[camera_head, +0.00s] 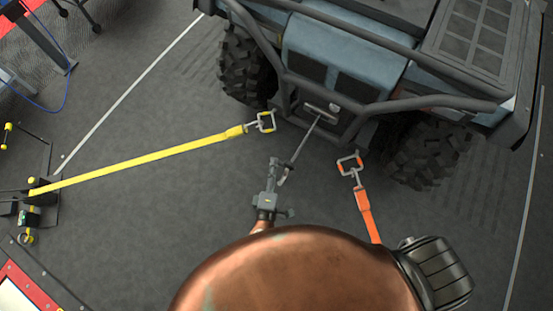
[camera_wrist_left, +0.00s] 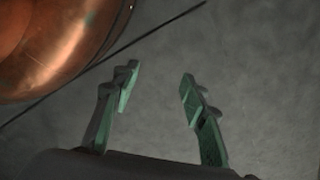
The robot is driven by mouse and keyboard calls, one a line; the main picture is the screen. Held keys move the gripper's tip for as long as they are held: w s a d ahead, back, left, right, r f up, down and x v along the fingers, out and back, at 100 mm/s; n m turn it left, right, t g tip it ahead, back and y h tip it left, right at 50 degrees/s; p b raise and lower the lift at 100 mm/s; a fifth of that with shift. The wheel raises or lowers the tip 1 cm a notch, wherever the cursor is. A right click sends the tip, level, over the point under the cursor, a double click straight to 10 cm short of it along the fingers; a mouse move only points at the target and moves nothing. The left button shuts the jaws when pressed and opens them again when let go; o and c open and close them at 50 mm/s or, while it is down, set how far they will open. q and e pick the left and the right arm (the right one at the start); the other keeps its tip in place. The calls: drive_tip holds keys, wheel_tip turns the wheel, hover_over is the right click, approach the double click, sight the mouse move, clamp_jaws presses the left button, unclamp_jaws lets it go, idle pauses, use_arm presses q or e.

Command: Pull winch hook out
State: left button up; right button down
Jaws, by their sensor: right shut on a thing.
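The winch cable (camera_head: 304,140) runs as a thin, taut grey line from the winch opening (camera_head: 321,113) in the front of the blue off-road vehicle (camera_head: 345,55). Its near end, with a small light-grey hook (camera_head: 284,177), is at my right gripper (camera_head: 277,178), which is shut on it in front of the bumper. The fingers partly hide the hook. My left gripper (camera_wrist_left: 158,92) shows in the left wrist view, open and empty above the grey floor. It does not show in the head view.
A yellow strap (camera_head: 140,160) stretches from a floor anchor at the left to a hook (camera_head: 266,121) near the left front tyre. An orange strap (camera_head: 366,210) with a hook (camera_head: 350,164) is to the right. Bare floor lies between the straps.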

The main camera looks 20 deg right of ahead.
use_arm(q)
drive_tip(key=shift+w, duration=0.1)
use_arm(e)
drive_tip(key=shift+r, duration=0.25)
drive_tip(key=c, duration=1.9)
unclamp_jaws()
drive_tip(key=shift+f, duration=0.1)
drive_tip(key=shift+c, duration=0.2)
drive_tip(key=v, duration=0.7)
drive_tip(key=shift+s, duration=0.25)
